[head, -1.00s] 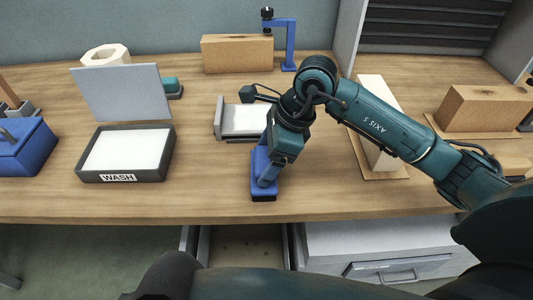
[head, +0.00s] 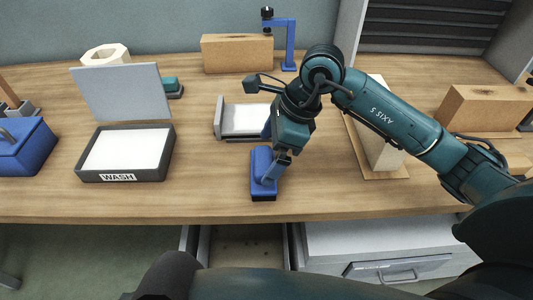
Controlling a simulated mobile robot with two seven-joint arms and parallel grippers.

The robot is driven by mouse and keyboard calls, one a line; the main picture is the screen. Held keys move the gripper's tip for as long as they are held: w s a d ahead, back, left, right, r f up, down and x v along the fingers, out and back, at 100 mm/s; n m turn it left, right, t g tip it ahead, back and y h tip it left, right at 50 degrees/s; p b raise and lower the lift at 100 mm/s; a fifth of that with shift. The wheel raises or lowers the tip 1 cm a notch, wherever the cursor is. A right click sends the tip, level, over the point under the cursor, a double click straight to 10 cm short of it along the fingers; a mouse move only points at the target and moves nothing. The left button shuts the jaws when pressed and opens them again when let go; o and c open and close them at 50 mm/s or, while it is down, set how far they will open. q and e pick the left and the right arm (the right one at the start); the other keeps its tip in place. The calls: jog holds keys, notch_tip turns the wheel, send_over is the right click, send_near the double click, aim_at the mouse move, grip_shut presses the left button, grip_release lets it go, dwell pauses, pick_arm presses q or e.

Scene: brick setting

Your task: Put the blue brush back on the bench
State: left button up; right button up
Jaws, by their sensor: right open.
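The blue brush (head: 262,188) lies on the wooden bench (head: 210,196) close to its front edge, in the middle of the head view. My right gripper (head: 273,173) is open at the right side of the brush's upper part. Its fingers partly cover the brush, and I cannot tell whether they touch it. My left gripper is not in view.
A grey tray marked WASH (head: 119,177) with a raised lid stands left of the brush. A white-topped grey holder (head: 240,121) stands behind it. A tan brick (head: 237,54) is at the back. An open drawer (head: 245,248) lies below the bench edge.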

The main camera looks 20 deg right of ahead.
jog(key=v, duration=1)
jog(key=shift+b, duration=0.35)
jog(key=shift+d, duration=0.1)
